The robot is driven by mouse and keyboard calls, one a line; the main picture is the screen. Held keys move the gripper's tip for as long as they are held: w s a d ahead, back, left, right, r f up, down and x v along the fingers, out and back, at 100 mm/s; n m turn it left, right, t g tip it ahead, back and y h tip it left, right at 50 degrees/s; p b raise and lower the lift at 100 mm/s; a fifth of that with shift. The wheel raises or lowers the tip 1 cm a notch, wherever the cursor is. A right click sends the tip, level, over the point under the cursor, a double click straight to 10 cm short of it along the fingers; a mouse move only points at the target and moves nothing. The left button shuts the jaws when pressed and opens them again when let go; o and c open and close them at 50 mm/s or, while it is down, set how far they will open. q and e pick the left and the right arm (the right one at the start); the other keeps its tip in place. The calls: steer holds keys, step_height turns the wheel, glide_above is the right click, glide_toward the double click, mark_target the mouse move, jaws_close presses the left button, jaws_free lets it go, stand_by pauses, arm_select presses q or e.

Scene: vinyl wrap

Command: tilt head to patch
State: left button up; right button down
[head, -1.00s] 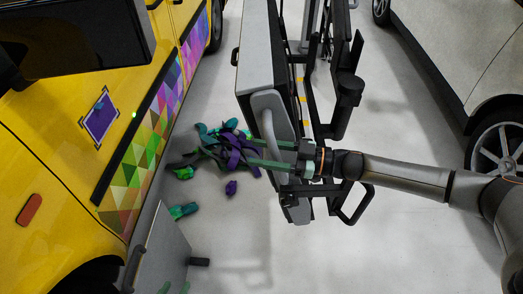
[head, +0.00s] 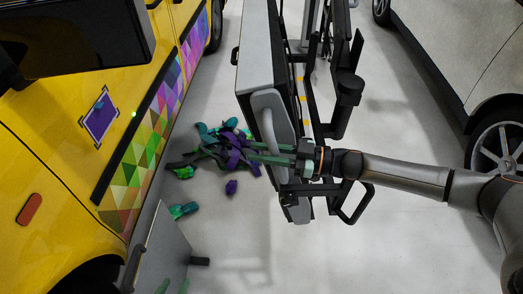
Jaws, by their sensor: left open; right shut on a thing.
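The patch (head: 101,118), a purple square in a dark and light frame, is on the yellow car's side (head: 65,150) at the left of the head view.
A pile of purple, green and teal scraps (head: 222,145) lies on the floor between car and cart. A grey box (head: 160,250) stands at the lower left. A pale car (head: 470,50) stands at the right. Floor (head: 235,250) below the cart is clear.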

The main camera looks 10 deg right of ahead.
mark_target(275, 152)
stand_by(0.9)
steer(key=d+b, duration=0.1)
steer(key=d+y+b, duration=0.1)
steer(key=d, duration=0.1)
steer(key=shift+s+r+t+b, duration=0.1)
steer(key=shift+s+t+b, duration=0.2)
steer(key=shift+b, duration=0.1)
steer(key=shift+s+d+r+m+t+y+b, duration=0.1)
steer(key=shift+d+r+m+t+y+b, duration=0.2)
steer(key=shift+d, duration=0.3)
steer(key=shift+s+d+r+m+t+y+b, duration=0.15)
steer(key=shift+d+y+b, duration=0.2)
steer(key=shift+d, duration=0.2)
steer(key=shift+d+r, duration=0.15)
steer(key=shift+d, duration=0.05)
arm_select(q)
steer(key=shift+w+d+f+h, duration=0.2)
steer(key=shift+w+d+f, duration=0.1)
steer(key=shift+d+f, duration=0.25)
steer(key=shift+w+d+f+h, duration=0.2)
steer(key=shift+w+d+f, duration=0.1)
steer(key=shift+d+f, duration=0.25)
arm_select(e)
steer(key=shift+w+d+r, duration=0.1)
steer(key=shift+r, duration=0.1)
steer(key=c, duration=0.8)
jaws_free()
steer(key=shift+o, duration=0.6)
steer(key=shift+f, duration=0.1)
